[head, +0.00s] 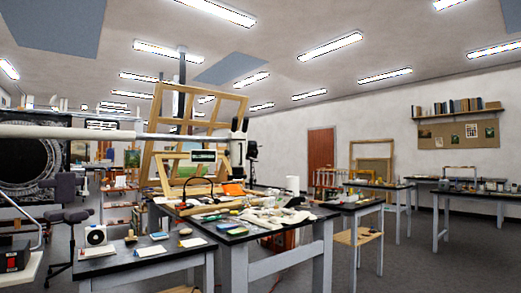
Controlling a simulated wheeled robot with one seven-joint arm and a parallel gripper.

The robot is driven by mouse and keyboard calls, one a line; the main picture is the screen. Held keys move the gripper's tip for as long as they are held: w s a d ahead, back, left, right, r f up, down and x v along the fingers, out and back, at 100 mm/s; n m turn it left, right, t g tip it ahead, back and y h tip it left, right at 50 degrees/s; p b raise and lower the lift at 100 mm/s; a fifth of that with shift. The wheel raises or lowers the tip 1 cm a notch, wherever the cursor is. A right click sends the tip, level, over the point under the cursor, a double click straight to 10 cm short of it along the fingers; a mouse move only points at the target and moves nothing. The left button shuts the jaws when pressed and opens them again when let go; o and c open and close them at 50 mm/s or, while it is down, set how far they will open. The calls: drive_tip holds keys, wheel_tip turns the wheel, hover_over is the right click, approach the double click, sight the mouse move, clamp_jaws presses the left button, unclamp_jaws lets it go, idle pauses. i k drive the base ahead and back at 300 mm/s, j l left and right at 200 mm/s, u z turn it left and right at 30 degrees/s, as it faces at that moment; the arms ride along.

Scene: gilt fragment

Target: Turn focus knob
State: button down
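A long white horizontal boom (70,131) crosses the left half of the view, with a thinner section reaching right. At its right end is a small dark head (240,141) with two short upright parts, in front of the wooden easel frames. It looks like a boom-mounted microscope, but it is small and dark. I cannot make out a focus knob on it. A gilt fragment cannot be told apart among the things on the table. I see no part that I can name as my gripper.
A dark-topped table (291,232) ahead is crowded with tools, cloths and small boxes. A lower table (150,266) with cards stands in front of it. A stool (70,215) is at left. More benches stand at right. Grey floor (440,270) is clear at front right.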

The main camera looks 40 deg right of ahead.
sight(252, 145)
drive_tip(key=l, duration=4.1)
drive_tip(key=k+z, duration=0.05)
drive_tip(key=k, duration=0.1)
